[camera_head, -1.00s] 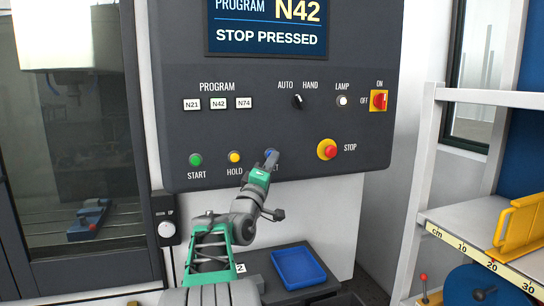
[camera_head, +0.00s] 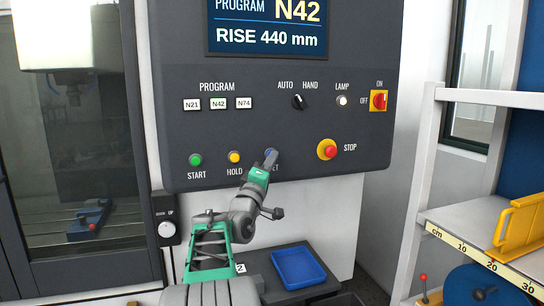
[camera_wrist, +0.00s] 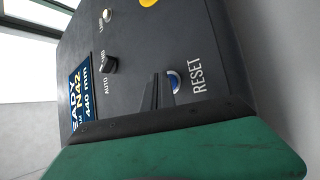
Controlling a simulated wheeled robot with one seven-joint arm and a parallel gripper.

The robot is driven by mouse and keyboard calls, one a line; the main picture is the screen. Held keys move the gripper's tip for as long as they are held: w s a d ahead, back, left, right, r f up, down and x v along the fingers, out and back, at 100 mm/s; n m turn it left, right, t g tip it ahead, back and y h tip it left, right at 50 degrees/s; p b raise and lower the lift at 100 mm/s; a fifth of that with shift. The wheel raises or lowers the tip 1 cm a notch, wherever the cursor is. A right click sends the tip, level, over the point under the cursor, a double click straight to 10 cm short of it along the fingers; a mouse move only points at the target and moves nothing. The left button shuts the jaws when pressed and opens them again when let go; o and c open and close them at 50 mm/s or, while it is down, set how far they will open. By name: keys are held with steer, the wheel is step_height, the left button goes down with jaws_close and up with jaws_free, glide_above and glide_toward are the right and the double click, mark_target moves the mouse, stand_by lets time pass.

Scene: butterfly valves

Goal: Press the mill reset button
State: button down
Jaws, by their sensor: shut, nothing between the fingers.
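The blue reset button (camera_wrist: 175,82) shows in the wrist view as a round blue button with a pale ring, beside the RESET lettering on the dark control panel (camera_head: 340,215). My gripper (camera_head: 271,154) is shut and empty, with its dark fingertips up at the button. In the head view the tips cover most of the button and part of its label. In the wrist view the fingers (camera_wrist: 157,90) stand just beside the button's visible part. I cannot tell whether they touch it. The display (camera_head: 268,27) reads PROGRAM N42 and RISE 440 mm.
The green start button (camera_head: 195,160) and yellow hold button (camera_head: 235,157) are to the left. The red stop button (camera_head: 329,149) on its yellow base is to the right. A blue tray (camera_head: 299,267) lies below on a dark surface. A shelf unit (camera_head: 485,98) stands at the right.

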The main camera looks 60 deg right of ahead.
steer(key=shift+s+a+b, duration=0.4)
steer(key=shift+s+a, duration=0.15)
steer(key=shift+s, duration=0.05)
steer(key=shift+s+a+b, duration=0.95)
steer(key=shift+s+a, duration=0.8)
steer(key=shift+a, duration=0.05)
